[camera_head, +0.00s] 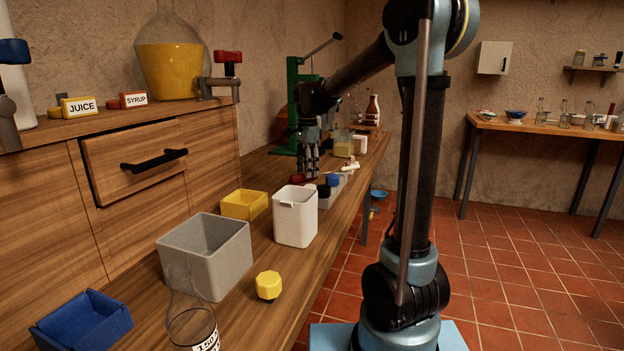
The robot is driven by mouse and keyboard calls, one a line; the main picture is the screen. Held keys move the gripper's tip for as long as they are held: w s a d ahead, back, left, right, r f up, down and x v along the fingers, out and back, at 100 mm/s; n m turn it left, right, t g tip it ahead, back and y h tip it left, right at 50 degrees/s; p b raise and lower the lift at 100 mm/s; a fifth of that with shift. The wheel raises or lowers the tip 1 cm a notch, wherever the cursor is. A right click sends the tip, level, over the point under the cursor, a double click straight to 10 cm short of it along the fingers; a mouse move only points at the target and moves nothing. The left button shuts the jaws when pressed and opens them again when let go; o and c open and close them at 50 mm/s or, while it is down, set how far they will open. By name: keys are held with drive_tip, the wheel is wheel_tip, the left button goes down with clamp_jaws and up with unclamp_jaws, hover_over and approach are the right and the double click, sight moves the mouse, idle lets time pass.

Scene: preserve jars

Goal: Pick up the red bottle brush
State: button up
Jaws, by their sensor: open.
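My gripper (309,170) hangs fingers-down over the long wooden bench, in front of the green press. It is open. A small dark red thing (297,178) lies on the bench just left of and below the fingertips. It is small and partly hidden, so I cannot tell whether it is the red bottle brush, nor whether the fingers touch it. No other thing near the gripper shows clearly as a red brush.
Small containers with blue and dark tops (332,182) stand right beside the gripper. A white bin (295,217), a yellow tray (243,204), a grey bin (206,254) and a yellow lid (268,285) stand nearer. The green press (294,105) rises behind. The tiled floor at right is open.

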drive_tip(key=shift+f, duration=1)
clamp_jaws()
wheel_tip(320, 180, up, 18)
